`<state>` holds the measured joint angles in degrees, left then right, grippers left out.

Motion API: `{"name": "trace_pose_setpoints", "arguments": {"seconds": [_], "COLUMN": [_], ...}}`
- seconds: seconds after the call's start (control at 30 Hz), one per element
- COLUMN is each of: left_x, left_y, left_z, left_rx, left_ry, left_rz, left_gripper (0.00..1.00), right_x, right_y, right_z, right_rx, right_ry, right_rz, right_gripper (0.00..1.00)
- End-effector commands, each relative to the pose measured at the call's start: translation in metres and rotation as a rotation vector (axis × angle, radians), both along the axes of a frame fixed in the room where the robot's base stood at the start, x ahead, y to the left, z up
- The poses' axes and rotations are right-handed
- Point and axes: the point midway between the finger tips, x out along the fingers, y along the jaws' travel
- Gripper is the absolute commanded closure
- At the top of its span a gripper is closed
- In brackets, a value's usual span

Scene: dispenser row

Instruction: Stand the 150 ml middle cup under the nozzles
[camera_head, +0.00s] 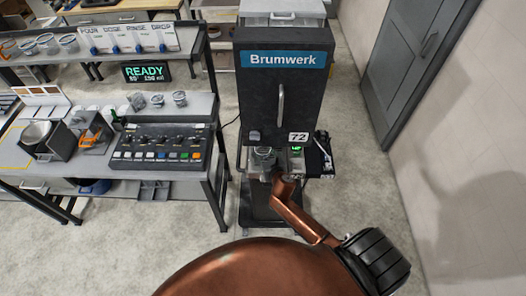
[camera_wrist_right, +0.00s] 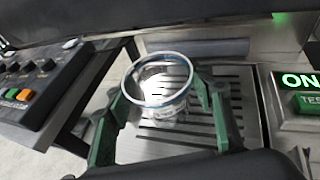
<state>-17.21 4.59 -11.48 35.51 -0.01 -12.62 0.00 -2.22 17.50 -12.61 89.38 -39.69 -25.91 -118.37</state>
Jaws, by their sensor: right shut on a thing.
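A clear cup with a pale rim (camera_wrist_right: 160,85) stands upright between the green fingers of my right gripper (camera_wrist_right: 165,125) in the right wrist view. The gripper is shut on it. The cup is over the slatted drip grate (camera_wrist_right: 235,90) of the dispenser; I cannot tell whether its base touches the slats. In the head view my right gripper (camera_head: 264,165) reaches into the front bay of the dark Brumwerk dispenser (camera_head: 260,100), with the cup (camera_head: 265,151) at its tip. The nozzles cannot be made out. My left gripper is not in view.
A green lit ON panel (camera_wrist_right: 303,82) is right of the grate. Left of the dispenser stands a bench with a control panel (camera_head: 160,145), two small cups (camera_head: 180,98) and a READY display (camera_head: 146,72). A grey door (camera_head: 420,60) is at the right; floor is clear there.

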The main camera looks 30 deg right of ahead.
Motion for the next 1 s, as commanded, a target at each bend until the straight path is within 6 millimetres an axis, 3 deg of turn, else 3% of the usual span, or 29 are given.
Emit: {"name": "trace_pose_setpoints", "arguments": {"seconds": [0.87,0.9,1.0], "left_x": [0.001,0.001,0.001], "left_y": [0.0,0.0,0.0], "left_z": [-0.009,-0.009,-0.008], "left_rx": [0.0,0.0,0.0], "left_ry": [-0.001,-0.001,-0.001], "left_rz": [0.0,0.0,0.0], "left_gripper": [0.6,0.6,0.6], "right_x": [0.0,0.0,0.0], "right_y": [0.0,0.0,0.0], "right_z": [-0.013,-0.013,-0.012], "right_rx": [-0.001,-0.001,-0.001], "right_ry": [0.0,0.0,0.0], "right_rz": [0.0,0.0,0.0], "right_gripper": [0.68,0.5,0.43]}}
